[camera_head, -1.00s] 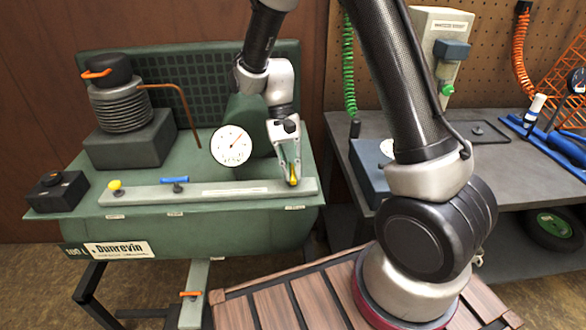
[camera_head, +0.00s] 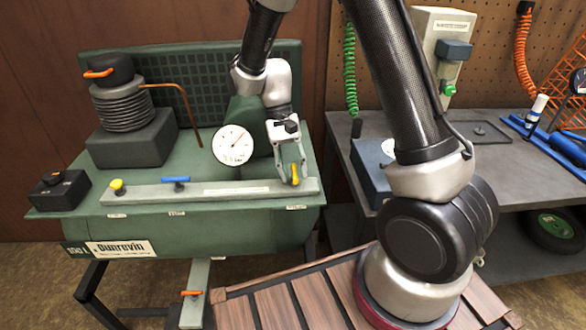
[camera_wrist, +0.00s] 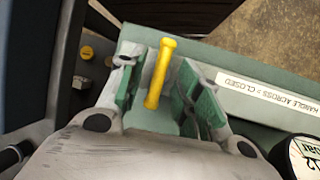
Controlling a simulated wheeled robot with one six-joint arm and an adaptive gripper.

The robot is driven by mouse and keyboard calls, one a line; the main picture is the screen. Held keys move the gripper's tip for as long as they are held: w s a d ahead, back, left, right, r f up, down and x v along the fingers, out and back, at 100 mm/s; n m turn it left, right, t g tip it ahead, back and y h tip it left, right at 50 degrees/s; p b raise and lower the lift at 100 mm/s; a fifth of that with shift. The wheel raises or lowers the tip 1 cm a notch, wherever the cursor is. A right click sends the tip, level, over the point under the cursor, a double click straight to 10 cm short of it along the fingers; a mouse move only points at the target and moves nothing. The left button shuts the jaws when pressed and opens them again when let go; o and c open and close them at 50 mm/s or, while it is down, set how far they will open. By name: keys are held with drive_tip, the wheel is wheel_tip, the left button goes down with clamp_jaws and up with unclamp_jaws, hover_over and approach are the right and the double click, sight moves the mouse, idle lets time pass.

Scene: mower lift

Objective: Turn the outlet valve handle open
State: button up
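A yellow valve handle (camera_head: 295,174) is at the right end of the grey-green rail (camera_head: 235,190) on the green compressor. It also shows in the wrist view (camera_wrist: 159,72). My gripper (camera_head: 290,181) is over that end of the rail with its fingers apart. In the wrist view the gripper (camera_wrist: 160,90) has its green-padded fingers on either side of the handle, with visible gaps. A label (camera_wrist: 268,92) beside it reads "HANDLE ACROSS = CLOSED". Whether the handle lies across or along its pipe is hard to tell.
A round white gauge (camera_head: 233,145) stands close left of my gripper. A blue handle (camera_head: 176,180) and a yellow knob (camera_head: 117,186) sit farther left on the rail. A copper pipe (camera_head: 185,115) and a ribbed cylinder (camera_head: 122,108) stand behind. A grey workbench (camera_head: 490,175) is at right.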

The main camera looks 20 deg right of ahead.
sight(294, 165)
drive_tip(key=v, duration=1.2)
drive_tip(key=s+d+r+n+t, duration=0.1)
drive_tip(key=s+d+r+t, duration=0.2)
drive_tip(key=s, duration=0.4)
drive_tip(key=s+d+r+n+t, duration=0.1)
drive_tip(key=s+d+r+t, duration=0.2)
drive_tip(key=s+d+r, duration=0.2)
drive_tip(key=s+d+r+n+t+y, duration=0.1)
drive_tip(key=s+d+r+t, duration=0.2)
drive_tip(key=s+d, duration=0.4)
drive_tip(key=s+r, duration=0.1)
drive_tip(key=s, duration=0.2)
drive_tip(key=shift+d, duration=0.35)
